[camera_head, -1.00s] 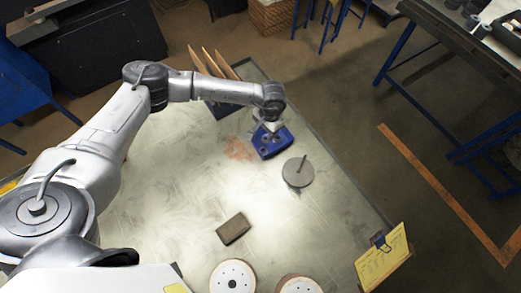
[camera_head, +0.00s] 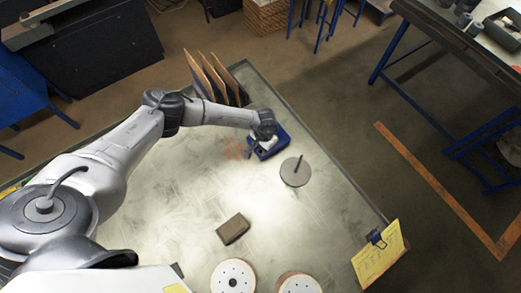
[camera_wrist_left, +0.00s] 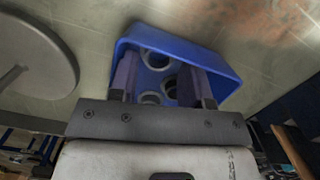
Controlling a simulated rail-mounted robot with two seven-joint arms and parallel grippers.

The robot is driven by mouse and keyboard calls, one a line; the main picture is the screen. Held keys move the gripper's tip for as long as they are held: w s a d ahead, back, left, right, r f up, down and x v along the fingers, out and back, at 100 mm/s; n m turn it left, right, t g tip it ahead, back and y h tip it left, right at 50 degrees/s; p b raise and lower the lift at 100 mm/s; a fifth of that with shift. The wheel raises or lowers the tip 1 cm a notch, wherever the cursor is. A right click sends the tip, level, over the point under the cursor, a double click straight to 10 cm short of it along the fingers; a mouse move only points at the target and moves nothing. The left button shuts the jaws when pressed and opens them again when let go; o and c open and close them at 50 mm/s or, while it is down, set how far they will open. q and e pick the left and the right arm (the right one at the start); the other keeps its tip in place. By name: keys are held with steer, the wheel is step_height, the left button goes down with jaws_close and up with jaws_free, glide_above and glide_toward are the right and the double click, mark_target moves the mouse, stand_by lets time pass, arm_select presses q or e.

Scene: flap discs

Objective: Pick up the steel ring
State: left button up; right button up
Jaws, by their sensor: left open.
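A blue bin (camera_head: 281,146) sits on the table towards the back, and it fills the middle of the left wrist view (camera_wrist_left: 215,57). Several ring-shaped parts lie in it. A light grey metal ring (camera_wrist_left: 156,58) lies near the bin's far wall, and other rings are lower down, partly hidden by my fingers. I cannot tell which one is the steel ring. My left gripper (camera_wrist_left: 162,82) is open, its two fingers reaching over the bin with rings showing between them. In the head view my left wrist covers part of the bin. My right gripper is not in view.
A grey disc with an upright spindle (camera_head: 296,172) stands close to the right of the bin. Upright boards (camera_head: 218,78) stand behind it. A brown block (camera_head: 233,229), flap discs (camera_head: 233,277) and a yellow clipboard (camera_head: 381,256) are nearer.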

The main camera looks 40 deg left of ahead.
arm_select(q)
steer(key=shift+s+f, duration=0.15)
steer(key=shift+f, duration=0.6)
steer(key=c, duration=0.7)
steer(key=shift+o, duration=0.2)
